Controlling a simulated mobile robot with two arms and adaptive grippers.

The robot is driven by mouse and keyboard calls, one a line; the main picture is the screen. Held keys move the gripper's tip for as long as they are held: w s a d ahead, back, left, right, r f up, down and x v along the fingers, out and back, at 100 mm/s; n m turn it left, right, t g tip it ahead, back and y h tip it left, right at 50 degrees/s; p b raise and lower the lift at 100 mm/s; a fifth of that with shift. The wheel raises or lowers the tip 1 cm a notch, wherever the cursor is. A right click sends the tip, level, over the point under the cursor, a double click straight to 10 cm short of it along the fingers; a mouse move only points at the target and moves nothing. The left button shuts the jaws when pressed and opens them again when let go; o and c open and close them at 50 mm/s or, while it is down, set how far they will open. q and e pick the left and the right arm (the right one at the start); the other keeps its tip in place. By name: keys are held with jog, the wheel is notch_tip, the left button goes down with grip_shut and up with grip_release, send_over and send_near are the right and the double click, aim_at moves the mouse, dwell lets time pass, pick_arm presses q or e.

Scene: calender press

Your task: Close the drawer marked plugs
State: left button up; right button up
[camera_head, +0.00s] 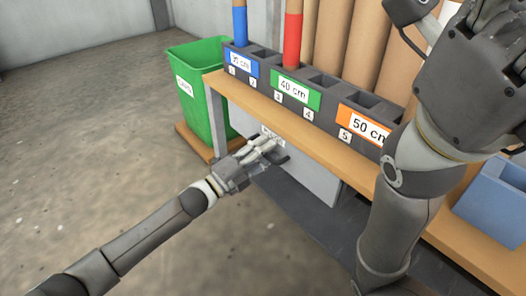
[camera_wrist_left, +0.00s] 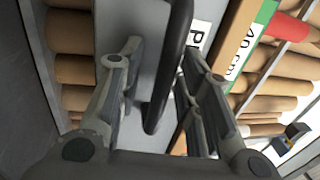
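The plugs drawer has a grey front (camera_head: 312,178) below the wooden shelf edge, with a white label (camera_head: 272,131) partly hidden by my left gripper. In the left wrist view its grey front (camera_wrist_left: 150,28) carries a label starting with P (camera_wrist_left: 198,38). A dark bar handle (camera_wrist_left: 170,75) stands out from that front. My left gripper (camera_head: 268,145) is at the handle; in the wrist view its fingers (camera_wrist_left: 160,75) are apart, one on each side of the bar, with gaps. I cannot tell how far the drawer stands out. My right gripper (camera_head: 445,12) is raised at top right, its fingertips partly cut off.
A green bin (camera_head: 200,95) stands left of the shelf (camera_head: 300,140). On the shelf is a dark rack (camera_head: 320,95) with blue, green and orange labels. Brown rolls stand behind. A blue box (camera_head: 495,195) is at right. The floor at left is clear.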

pick_arm(q)
jog(key=shift+s+a, duration=0.1)
jog(key=shift+a, duration=0.05)
jog(key=shift+s+a+f, duration=0.15)
jog(key=shift+a, duration=0.1)
jog(key=v, duration=1.1)
jog(key=shift+s, duration=0.1)
